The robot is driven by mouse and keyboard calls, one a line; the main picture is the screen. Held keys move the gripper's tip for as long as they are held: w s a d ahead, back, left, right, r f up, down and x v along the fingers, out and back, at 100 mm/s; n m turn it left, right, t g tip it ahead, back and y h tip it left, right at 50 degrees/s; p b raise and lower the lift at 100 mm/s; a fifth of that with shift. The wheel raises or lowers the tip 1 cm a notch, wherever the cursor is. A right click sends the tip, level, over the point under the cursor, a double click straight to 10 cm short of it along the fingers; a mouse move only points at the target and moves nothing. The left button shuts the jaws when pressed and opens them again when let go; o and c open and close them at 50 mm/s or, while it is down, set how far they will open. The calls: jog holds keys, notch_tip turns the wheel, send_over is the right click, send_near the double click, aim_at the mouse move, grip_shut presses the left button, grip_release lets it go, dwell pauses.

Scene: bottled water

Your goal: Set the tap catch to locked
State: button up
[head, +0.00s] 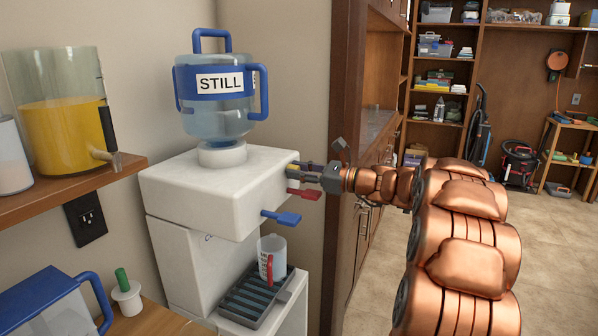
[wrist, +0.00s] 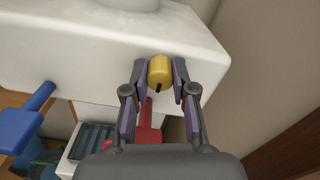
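The tap catch appears to be a small yellow knob (wrist: 160,72) on the front of the white dispenser (head: 196,193). It has a dark mark on its lower face, pointing roughly down in the wrist view. My gripper (wrist: 161,76) has one finger on each side of the knob, with the tips close against it. In the head view my gripper (head: 300,169) reaches the dispenser's front from the right, and the fingers mostly hide the knob. The red tap lever (head: 304,193) is just below my gripper. The blue tap lever (head: 281,217) is further left and lower.
A blue-handled bottle labelled STILL (head: 219,100) stands on the dispenser. A clear cup (head: 272,256) with a red handle stands on the drip tray (head: 256,299) below the taps. A wooden shelf (head: 70,190) with a juice container is at left. A cabinet wall is close at right.

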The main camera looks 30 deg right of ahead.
grip_shut()
jog(key=shift+w+d+r+p, duration=0.3)
jog(key=shift+r+p, duration=0.1)
jog(key=shift+p, duration=0.35)
jog(key=shift+w+d+f+p, duration=0.1)
jog(key=shift+w+d+p, duration=0.25)
jog(key=shift+d+p, duration=0.25)
jog(key=shift+w+d+f+p, duration=0.1)
jog(key=shift+w+d+p, duration=0.25)
jog(key=shift+d+p, duration=0.25)
jog(key=o, duration=0.6)
grip_release()
jog(key=shift+f, duration=0.15)
jog(key=shift+a, duration=0.1)
